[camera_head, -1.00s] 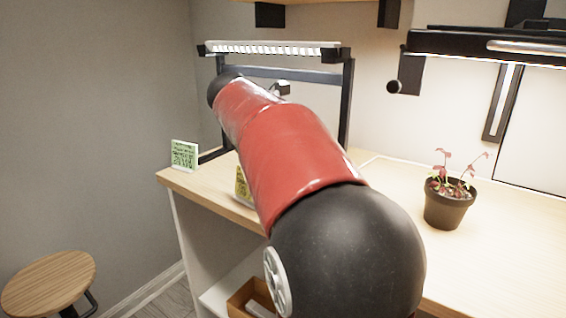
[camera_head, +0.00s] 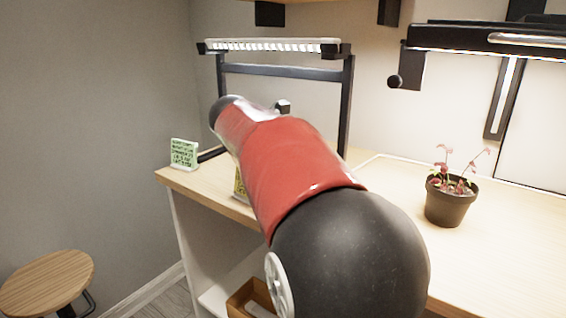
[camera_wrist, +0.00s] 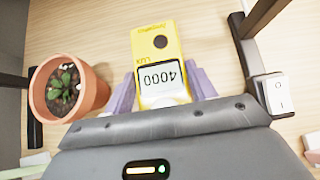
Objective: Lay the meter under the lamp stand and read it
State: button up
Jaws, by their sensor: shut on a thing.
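The yellow lux meter (camera_wrist: 160,50) is between the two purple fingers of my gripper (camera_wrist: 163,90) in the wrist view, and the gripper is shut on it. The lamp stand (camera_head: 347,105) is a black frame on the table with a lit bar (camera_head: 270,46) on top. Its dark posts seem to show at the sides of the wrist view. My arm hides the gripper in the head view.
A terracotta pot (camera_wrist: 87,88) with a small plant stands left of the meter. A white switch (camera_wrist: 277,95) is at right. A green card (camera_head: 184,154) stands at the table's left corner; a yellow item (camera_head: 239,186) is mostly hidden. A dark pot (camera_head: 450,203) stands right.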

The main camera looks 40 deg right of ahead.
jog(key=o, duration=1.2)
jog(key=shift+f, duration=0.15)
jog(key=shift+c, duration=0.2)
